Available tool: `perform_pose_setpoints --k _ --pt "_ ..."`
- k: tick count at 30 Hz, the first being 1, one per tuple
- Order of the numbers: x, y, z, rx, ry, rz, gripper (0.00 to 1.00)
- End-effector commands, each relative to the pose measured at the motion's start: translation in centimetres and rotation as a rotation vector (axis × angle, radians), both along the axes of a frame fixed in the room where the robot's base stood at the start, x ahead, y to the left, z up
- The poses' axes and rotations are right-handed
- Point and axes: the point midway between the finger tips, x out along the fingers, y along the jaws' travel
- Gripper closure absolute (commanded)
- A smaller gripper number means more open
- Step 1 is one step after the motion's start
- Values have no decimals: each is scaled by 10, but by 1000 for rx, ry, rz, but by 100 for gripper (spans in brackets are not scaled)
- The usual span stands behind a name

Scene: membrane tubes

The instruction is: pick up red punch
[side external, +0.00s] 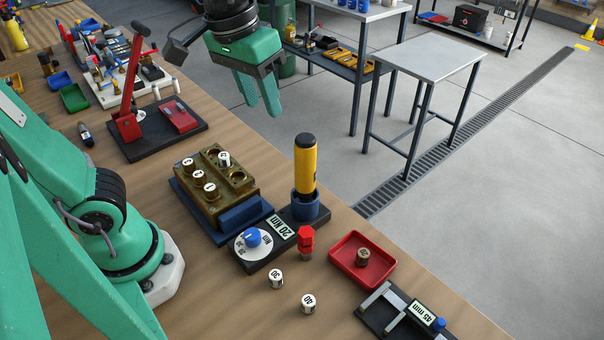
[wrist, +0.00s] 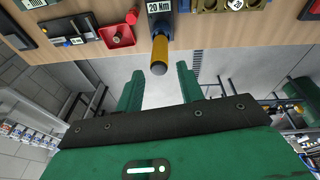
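The red punch (side external: 306,239) has a red hexagonal head on a grey lower end. It stands upright on the wooden bench, between the dial base and the red tray, in the side external view. In the wrist view its red top (wrist: 131,17) shows near the upper edge. My gripper (side external: 262,112) is raised above and beyond the far edge of the bench, well away from the punch. Its two green fingers (wrist: 158,82) are apart with nothing between them.
A yellow-handled tool (side external: 305,168) stands tall in a blue holder beside the punch. Near it are a brass block (side external: 216,199) with several numbered pieces, two loose numbered pieces (side external: 276,279), and a red tray (side external: 347,264) holding a brown piece. A red lever press (side external: 130,115) stands farther left.

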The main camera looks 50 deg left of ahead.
Motion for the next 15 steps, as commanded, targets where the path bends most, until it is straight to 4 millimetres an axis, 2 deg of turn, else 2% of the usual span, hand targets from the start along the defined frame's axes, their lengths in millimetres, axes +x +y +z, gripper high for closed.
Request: perform_pose_setpoints --k 1,6,15 --pt "4 -12 -1 2 31 2 62" --pt "11 -40 -3 12 104 35 62" --pt "15 -71 -7 35 175 71 62"
